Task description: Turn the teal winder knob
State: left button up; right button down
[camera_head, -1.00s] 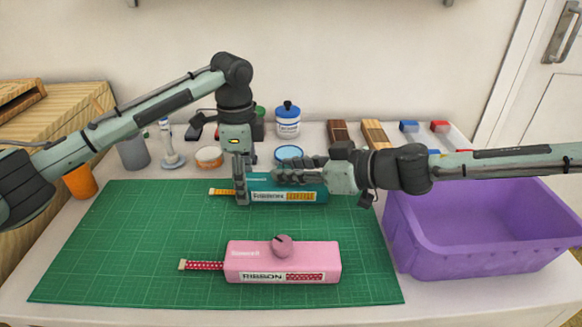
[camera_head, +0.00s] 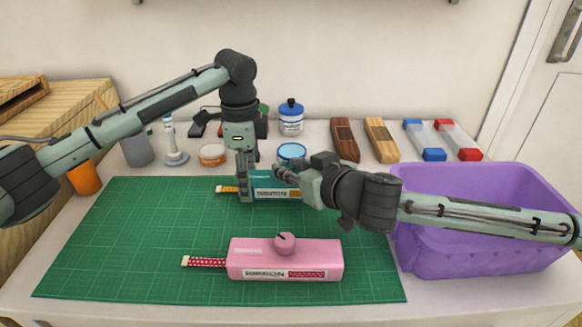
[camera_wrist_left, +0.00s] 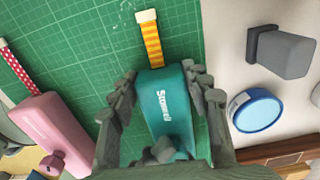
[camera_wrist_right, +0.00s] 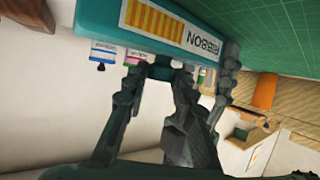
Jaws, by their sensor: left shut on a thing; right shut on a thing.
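The teal ribbon winder (camera_head: 262,180) lies at the back of the green mat, its yellow striped ribbon end (camera_wrist_left: 151,40) sticking out to the left. My left gripper (camera_head: 246,198) points down and is shut across the winder's body, one finger on each long side, as the left wrist view shows (camera_wrist_left: 160,100). My right gripper (camera_head: 284,174) reaches in from the right over the winder's top and is shut on the teal knob. The knob is mostly hidden by the fingers. The right wrist view shows the winder's labelled side (camera_wrist_right: 170,25) close by.
A pink ribbon winder (camera_head: 285,260) with its own knob lies in front on the mat (camera_head: 120,240). A purple bin (camera_head: 480,255) stands at the right, under my right forearm. Jars, stamps and wooden blocks line the back.

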dwell(0.3)
jog(key=c, duration=1.2)
grip_release()
jog(key=v, duration=1.2)
